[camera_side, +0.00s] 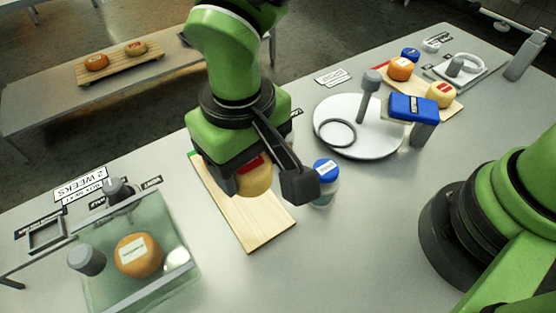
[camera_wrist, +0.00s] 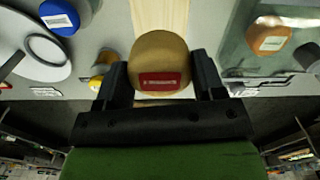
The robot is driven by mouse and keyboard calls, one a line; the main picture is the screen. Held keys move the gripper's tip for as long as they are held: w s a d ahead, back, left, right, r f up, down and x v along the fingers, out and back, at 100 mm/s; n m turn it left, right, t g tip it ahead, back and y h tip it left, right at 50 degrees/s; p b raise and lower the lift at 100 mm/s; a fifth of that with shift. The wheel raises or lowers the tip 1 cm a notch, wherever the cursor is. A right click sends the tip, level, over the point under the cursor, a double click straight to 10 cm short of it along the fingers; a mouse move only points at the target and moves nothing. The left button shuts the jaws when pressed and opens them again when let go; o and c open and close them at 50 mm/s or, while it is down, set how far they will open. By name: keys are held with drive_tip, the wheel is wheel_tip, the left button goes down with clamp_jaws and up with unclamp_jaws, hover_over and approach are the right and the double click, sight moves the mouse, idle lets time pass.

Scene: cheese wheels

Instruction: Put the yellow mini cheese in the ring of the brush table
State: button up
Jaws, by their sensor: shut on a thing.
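The yellow mini cheese (camera_side: 257,181) with a red label is between the fingers of my gripper (camera_side: 264,184), which is shut on it. It also shows in the wrist view (camera_wrist: 158,62), with a finger on each side. It is over the light wooden board (camera_side: 252,222); I cannot tell whether it touches the board. The brush table is a white round plate (camera_side: 352,108) to the right of my gripper. Its dark ring (camera_side: 337,120) lies empty on the near left part. A blue brush (camera_side: 413,108) hangs at the plate's right side.
A blue-lidded jar (camera_side: 325,182) stands close to the right of my gripper, between it and the plate. A glass-sided tank (camera_side: 95,285) with an orange cheese (camera_side: 138,254) is at the lower left. Another board (camera_side: 455,110) with cheeses stands at the back right.

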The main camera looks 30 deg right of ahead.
drive_tip(key=shift+d+r, duration=0.1)
drive_tip(key=shift+r, duration=0.15)
drive_tip(key=w+d+r+n, duration=0.2)
drive_tip(key=w+d+r, duration=0.1)
drive_tip(key=d, duration=0.2)
drive_tip(key=w+d+r+n, duration=0.2)
drive_tip(key=d, duration=0.4)
wheel_tip(320, 180, up, 4)
drive_tip(key=n, duration=0.5)
hover_over(337, 134)
wheel_tip(337, 134, down, 18)
drive_tip(key=shift+r, duration=0.1)
drive_tip(key=shift+f, duration=0.2)
drive_tip(key=o, duration=1)
drive_tip(key=shift+c, duration=0.2)
